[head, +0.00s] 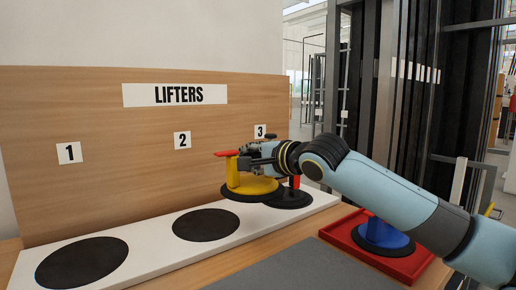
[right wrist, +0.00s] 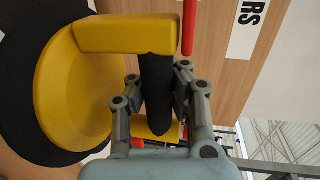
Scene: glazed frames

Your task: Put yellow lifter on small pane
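The yellow lifter (head: 250,184) has a yellow body, a round black pad and a red lever. It is in front of the lifter board, between the spots marked 2 and 3, and appears raised above the white shelf. My right gripper (head: 254,158) is at the top of it. In the right wrist view the yellow lifter (right wrist: 70,85) fills the left side, and my right gripper (right wrist: 158,80) has its fingers on both sides of the lifter's dark handle, closed on it. My left gripper is not in view. I cannot make out the small pane.
The white shelf (head: 150,262) has empty black spots at 1 (head: 82,262) and 2 (head: 206,224). A dark lifter with a red part (head: 290,195) stands by 3. A blue lifter (head: 383,236) stands in a red tray (head: 345,237). A grey mat (head: 290,270) lies in front.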

